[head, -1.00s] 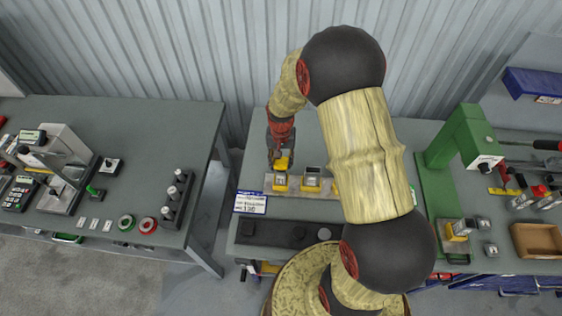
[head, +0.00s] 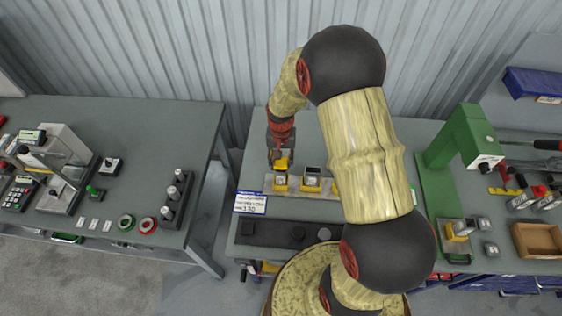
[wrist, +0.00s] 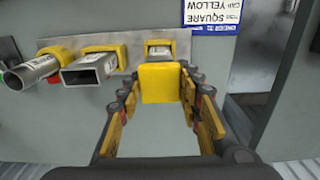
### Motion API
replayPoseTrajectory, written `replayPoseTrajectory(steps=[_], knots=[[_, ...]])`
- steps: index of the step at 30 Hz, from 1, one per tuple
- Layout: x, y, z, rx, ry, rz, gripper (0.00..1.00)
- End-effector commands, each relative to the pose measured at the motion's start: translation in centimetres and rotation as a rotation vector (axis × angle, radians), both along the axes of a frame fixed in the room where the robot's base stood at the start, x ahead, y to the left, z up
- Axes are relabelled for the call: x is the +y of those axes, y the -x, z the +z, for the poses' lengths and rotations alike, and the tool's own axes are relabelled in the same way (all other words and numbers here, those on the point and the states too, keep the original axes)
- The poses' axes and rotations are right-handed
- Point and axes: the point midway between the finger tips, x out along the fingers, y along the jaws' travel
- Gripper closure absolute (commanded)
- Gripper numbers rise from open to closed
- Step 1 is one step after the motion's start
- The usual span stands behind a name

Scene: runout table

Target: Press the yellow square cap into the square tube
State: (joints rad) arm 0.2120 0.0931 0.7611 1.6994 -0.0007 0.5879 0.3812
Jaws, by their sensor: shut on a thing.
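My gripper (wrist: 160,88) is shut on the yellow square cap (wrist: 160,83), which sits between the fingertips with its flat face toward the wrist camera. In the head view the gripper (head: 281,152) points down, with the cap (head: 282,163) at its tip. The square tube (wrist: 158,50) is in a yellow holder directly beyond the cap in the wrist view. It also shows just below the cap in the head view (head: 281,180). The cap hides the tube's mouth, so I cannot tell whether the two touch.
A rectangular tube (wrist: 90,69) and a round tube (wrist: 36,70) stand beside it in yellow holders on the same rail. A sign (head: 250,202) reading square and yellow is at the rail's left end. A green press (head: 466,140) stands to the right.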

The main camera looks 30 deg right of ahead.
Motion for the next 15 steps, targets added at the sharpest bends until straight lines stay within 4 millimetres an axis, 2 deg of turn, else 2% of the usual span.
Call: replayPoseTrajectory(steps=[14, 15], knots=[[0.0, 0.0, -1.1, 0.000, 0.000, 0.000, 0.84], [0.0, 0.0, -1.1, 0.000, 0.000, 0.000, 0.65]])
